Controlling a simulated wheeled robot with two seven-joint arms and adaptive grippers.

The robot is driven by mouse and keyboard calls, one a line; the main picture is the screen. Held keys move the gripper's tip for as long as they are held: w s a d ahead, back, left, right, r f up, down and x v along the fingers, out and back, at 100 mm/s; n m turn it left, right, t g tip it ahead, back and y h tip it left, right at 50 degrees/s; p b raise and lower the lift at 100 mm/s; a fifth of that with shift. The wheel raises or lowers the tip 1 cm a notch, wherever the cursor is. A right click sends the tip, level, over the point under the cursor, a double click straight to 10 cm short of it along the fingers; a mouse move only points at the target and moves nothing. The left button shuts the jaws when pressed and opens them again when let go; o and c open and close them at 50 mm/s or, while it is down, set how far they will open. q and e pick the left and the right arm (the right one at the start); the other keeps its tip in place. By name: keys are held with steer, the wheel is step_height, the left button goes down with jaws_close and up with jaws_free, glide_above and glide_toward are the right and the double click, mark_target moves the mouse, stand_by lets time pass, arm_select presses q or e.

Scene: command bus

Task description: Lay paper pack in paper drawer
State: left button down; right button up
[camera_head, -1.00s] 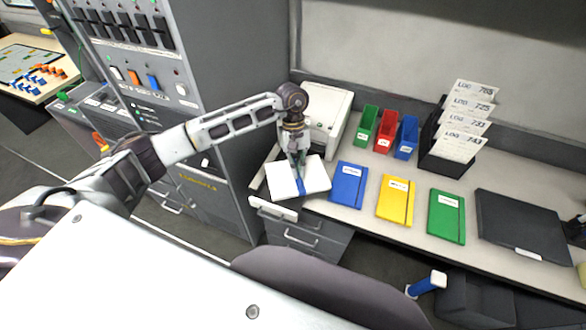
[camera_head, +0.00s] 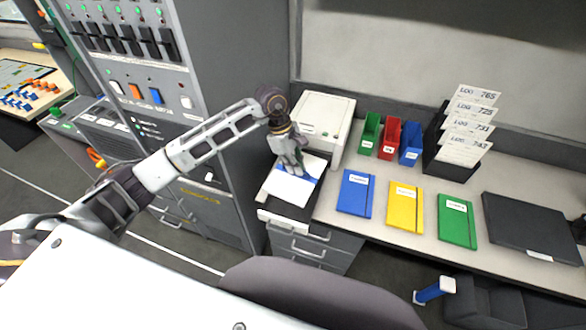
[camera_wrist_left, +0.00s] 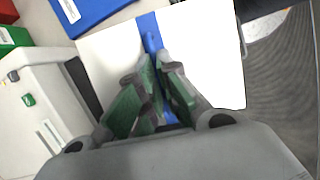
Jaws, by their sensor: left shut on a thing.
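The paper pack (camera_head: 268,184) is a white block with a blue band around its middle. My left gripper (camera_head: 291,166) is shut on it at the band, from above. In the left wrist view the fingers (camera_wrist_left: 158,75) close on the band, with white pack (camera_wrist_left: 212,50) on both sides. The pack is over the pulled-out paper drawer (camera_head: 288,208), a dark tray with a pale front, in front of the white printer (camera_head: 322,116). The pack covers much of the tray; I cannot tell whether it touches the bottom. My right gripper is not in view.
Blue, yellow (camera_head: 405,206) and green notebooks lie to the right on the counter, the blue one (camera_head: 355,193) nearest. Green, red and blue bins (camera_head: 388,138) stand behind. A tall grey cabinet (camera_head: 225,110) is close on the left.

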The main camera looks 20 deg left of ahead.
arm_select(q)
steer(key=shift+w+a+r+n, duration=0.15)
steer(key=shift+a+r+n, duration=0.1)
steer(key=shift+n, duration=0.45)
steer(key=shift+f, duration=0.2)
